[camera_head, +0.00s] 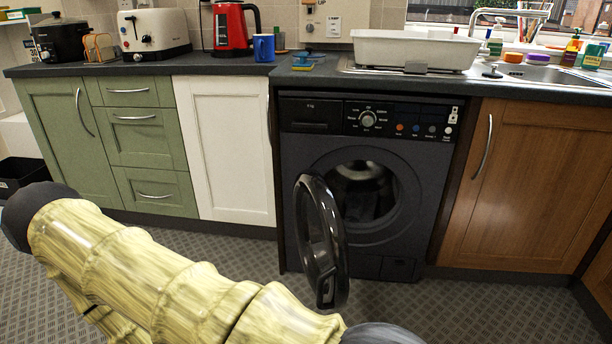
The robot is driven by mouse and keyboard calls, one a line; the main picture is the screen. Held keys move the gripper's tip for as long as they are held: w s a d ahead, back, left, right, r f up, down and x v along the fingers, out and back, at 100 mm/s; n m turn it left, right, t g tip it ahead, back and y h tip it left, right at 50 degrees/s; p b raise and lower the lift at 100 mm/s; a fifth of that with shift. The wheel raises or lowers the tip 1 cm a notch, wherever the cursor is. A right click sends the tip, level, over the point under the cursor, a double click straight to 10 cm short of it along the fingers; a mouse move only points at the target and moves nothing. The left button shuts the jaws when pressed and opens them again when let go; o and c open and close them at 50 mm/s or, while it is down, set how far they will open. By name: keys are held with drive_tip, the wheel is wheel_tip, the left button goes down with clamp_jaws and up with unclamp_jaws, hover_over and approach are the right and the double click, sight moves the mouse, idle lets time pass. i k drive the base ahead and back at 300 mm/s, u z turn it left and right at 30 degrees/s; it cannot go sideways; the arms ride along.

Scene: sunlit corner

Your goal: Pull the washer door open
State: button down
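The black washer (290,165) stands under the dark counter, between a white cabinet door and a brown wooden one. Its round door (335,235) is swung wide open on the left side and stands out toward me, seen nearly edge-on. The round drum opening (391,215) is uncovered, with a dark interior and something pale at its top. My arm crosses the lower left of the view, in front of the cabinets and floor. My gripper is not in view, so whether it touches the door cannot be seen.
Green cabinets (60,130) and the white cabinet door (225,150) are at left; the brown cabinet (535,190) is at right. A white basin (415,50), red kettle (232,28) and blue mug (263,48) stand on the counter. The patterned floor (450,315) before the washer's right side is clear.

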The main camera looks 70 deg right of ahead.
sight(315, 237)
drive_tip(key=u, duration=0.15)
drive_tip(key=k, duration=1.05)
drive_tip(key=z, duration=1)
drive_tip(key=i, duration=0.5)
drive_tip(key=z, duration=0.05)
